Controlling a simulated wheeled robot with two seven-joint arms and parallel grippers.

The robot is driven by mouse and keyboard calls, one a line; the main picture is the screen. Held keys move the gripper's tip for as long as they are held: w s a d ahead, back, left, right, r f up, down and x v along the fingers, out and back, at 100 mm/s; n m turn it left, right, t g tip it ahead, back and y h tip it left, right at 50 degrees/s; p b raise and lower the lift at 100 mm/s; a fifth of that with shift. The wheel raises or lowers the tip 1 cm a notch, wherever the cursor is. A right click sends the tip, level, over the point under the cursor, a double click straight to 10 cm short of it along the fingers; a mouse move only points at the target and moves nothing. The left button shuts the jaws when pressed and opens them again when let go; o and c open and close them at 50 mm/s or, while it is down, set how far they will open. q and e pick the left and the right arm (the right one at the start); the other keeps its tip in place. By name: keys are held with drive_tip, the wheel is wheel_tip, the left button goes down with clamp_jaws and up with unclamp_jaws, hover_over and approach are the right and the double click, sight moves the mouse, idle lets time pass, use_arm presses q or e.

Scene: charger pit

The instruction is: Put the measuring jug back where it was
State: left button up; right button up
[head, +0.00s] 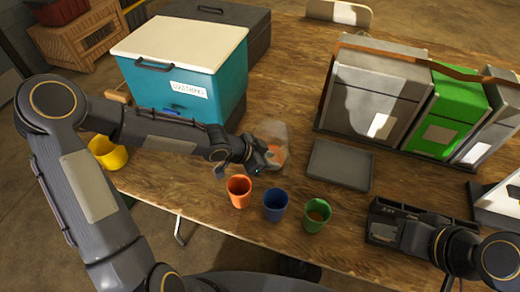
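The measuring jug (272,133) is a clear, see-through vessel with something orange-brown low in it. It is near the middle of the wooden table, right of the teal cooler. My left gripper (265,163) is at the jug's near left side, touching or very close to it. The fingers are small and dark, so I cannot tell whether they are shut on it. I cannot tell whether the jug rests on the table. My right gripper (386,233) is low at the right, over a black tray (425,212); its fingers are too dark to read.
An orange cup (239,191), a blue cup (275,205) and a green cup (317,214) stand in front of the jug. A grey slab (340,165) lies right of it. The teal cooler (180,75), a yellow cup (108,152) and grey and green bins (452,112) stand around.

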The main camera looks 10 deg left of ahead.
use_arm(q)
drive_tip(key=p+v, duration=0.2)
drive_tip(key=v, duration=0.3)
drive_tip(key=shift+a+r, duration=0.1)
drive_tip(key=shift+r, duration=0.05)
drive_tip(key=s+a+r+n+y, duration=0.7)
drive_tip(key=s+a+r+n, duration=0.25)
drive_tip(key=s+a, duration=0.5)
drive_tip(key=s+d+r+n+h, duration=0.2)
drive_tip(key=s+r+n+h, duration=0.1)
drive_tip(key=s, duration=0.4)
drive_tip(key=shift+s+r+n+t, duration=0.3)
drive_tip(key=shift+r+n, duration=0.25)
drive_tip(key=shift+n, duration=0.1)
